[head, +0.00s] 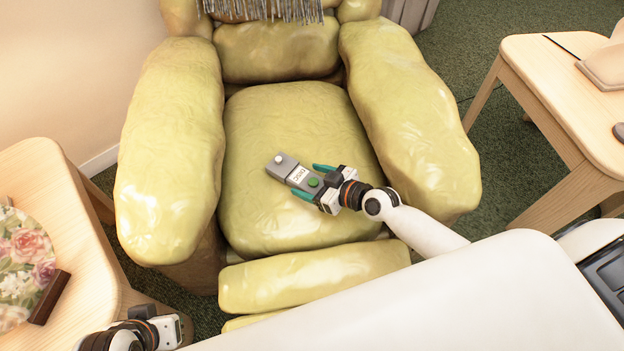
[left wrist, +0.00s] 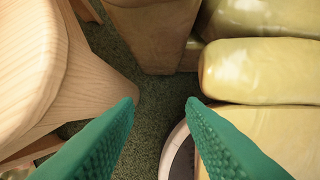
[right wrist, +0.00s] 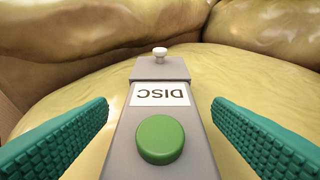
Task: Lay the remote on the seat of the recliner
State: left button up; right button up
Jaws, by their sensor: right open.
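The remote (head: 296,173) is a grey bar with a white label reading DISC, a green button and a small white knob. It lies on the yellow-green seat (head: 290,125) of the recliner. My right gripper (head: 314,181) is open, with its teal fingers on either side of the remote. In the right wrist view the remote (right wrist: 160,110) lies between the fingers (right wrist: 160,118), with a gap on each side. My left gripper (left wrist: 163,102) is open and empty above the floor by the recliner; in the head view only its wrist part shows at the bottom left.
The recliner's padded armrests (head: 172,150) rise on both sides of the seat, and a grey fringed cloth (head: 264,8) hangs over its back. A wooden table (head: 50,170) with a floral item (head: 25,260) stands at left. Another wooden table (head: 550,85) stands at right.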

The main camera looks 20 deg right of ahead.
jog(key=shift+r, duration=0.15)
jog(key=p+v, duration=0.1)
jog(key=v, duration=1.1)
jog(key=s+a+g+h, duration=0.1)
jog(key=s+a+g, duration=0.3)
jog(key=s+a, duration=0.35)
jog(key=s+d+r+m+g+h, duration=0.1)
jog(key=s+d+m+g+h, duration=0.2)
jog(key=s+d+m+h, duration=0.1)
jog(key=shift+s+d+m+g+h, duration=0.35)
jog(key=shift+s+d+h, duration=0.3)
jog(key=shift+s+h, duration=0.55)
